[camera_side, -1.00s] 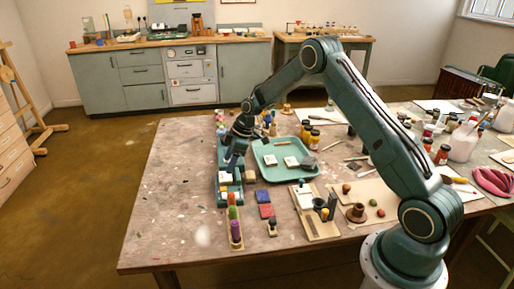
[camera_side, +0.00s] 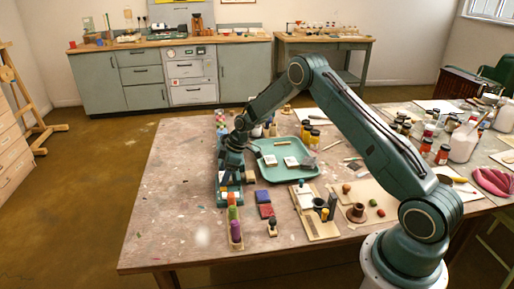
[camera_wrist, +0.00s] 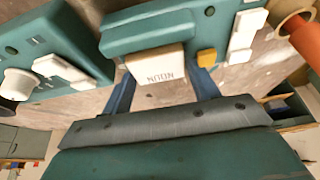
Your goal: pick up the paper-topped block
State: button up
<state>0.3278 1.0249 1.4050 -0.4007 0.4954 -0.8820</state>
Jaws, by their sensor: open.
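A block with a white, lettered paper face (camera_wrist: 157,64) sits against a teal rack (camera_wrist: 150,30) in the wrist view. My gripper (camera_wrist: 163,82) is open, with one blue finger on each side of that block. I cannot tell whether either finger touches it. In the side view my gripper (camera_side: 226,172) is low over the teal rack (camera_side: 222,199) left of the tray and hides the block there. Two other pale-topped blocks, a left one (camera_side: 270,160) and a right one (camera_side: 291,162), lie in the green tray (camera_side: 283,178).
A dark block (camera_side: 309,163) lies in the tray. Colored cylinders (camera_side: 234,222) stand at the rack's near end, beside blue (camera_side: 263,197) and red (camera_side: 266,210) blocks. Jars crowd the right side. The table's left part (camera_side: 170,200) is clear. A yellow piece (camera_wrist: 207,57) is close to the right finger.

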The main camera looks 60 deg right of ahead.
dwell(0.4)
jog(key=c, duration=0.7)
jog(key=shift+r, duration=0.1)
notch_tip(320, 180, up, 20)
dwell(0.4)
dwell(0.5)
